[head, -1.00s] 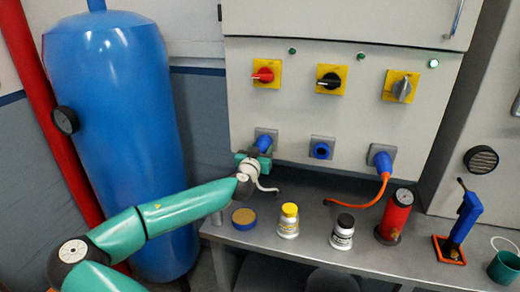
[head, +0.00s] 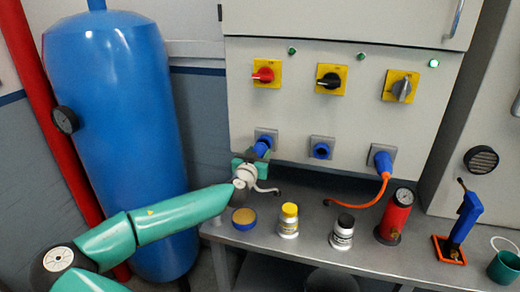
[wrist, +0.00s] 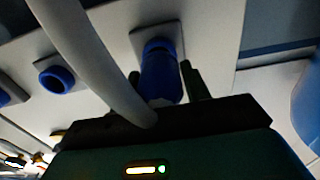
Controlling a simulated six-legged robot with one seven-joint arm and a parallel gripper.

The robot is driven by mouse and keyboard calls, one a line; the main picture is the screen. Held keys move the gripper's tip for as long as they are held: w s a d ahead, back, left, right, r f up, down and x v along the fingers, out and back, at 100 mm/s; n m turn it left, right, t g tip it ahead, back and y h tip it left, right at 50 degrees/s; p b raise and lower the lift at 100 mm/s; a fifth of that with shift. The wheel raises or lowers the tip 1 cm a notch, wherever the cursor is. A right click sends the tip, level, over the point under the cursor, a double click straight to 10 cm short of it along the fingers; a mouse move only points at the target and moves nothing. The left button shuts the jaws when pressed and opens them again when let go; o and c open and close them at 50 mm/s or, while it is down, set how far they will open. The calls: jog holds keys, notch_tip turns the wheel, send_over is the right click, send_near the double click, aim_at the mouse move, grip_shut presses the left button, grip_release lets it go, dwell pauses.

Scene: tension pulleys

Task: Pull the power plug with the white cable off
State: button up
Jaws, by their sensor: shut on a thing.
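The blue power plug (head: 262,147) is at the leftmost wall socket (head: 268,134), and its white cable (head: 266,190) curves down towards the bench. My gripper (head: 256,155) is shut on this plug from below. In the wrist view the plug (wrist: 160,78) stands in front of the grey socket plate (wrist: 146,36); I cannot tell whether it is still fully seated. One dark finger shows right of the plug; the thick white cable (wrist: 90,60) crosses in front and hides part of the other side.
An empty blue socket (head: 320,150) is in the middle. A blue plug with an orange cable (head: 382,162) is at the right. A yellow-capped bottle (head: 288,222), a black-capped bottle (head: 342,233) and a round tin (head: 244,218) stand on the bench below. A blue tank (head: 120,130) stands left.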

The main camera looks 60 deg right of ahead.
jog(key=shift+s+a, duration=0.15)
jog(key=shift+a, duration=0.65)
jog(key=shift+s+a, duration=0.15)
jog(key=shift+a, duration=0.65)
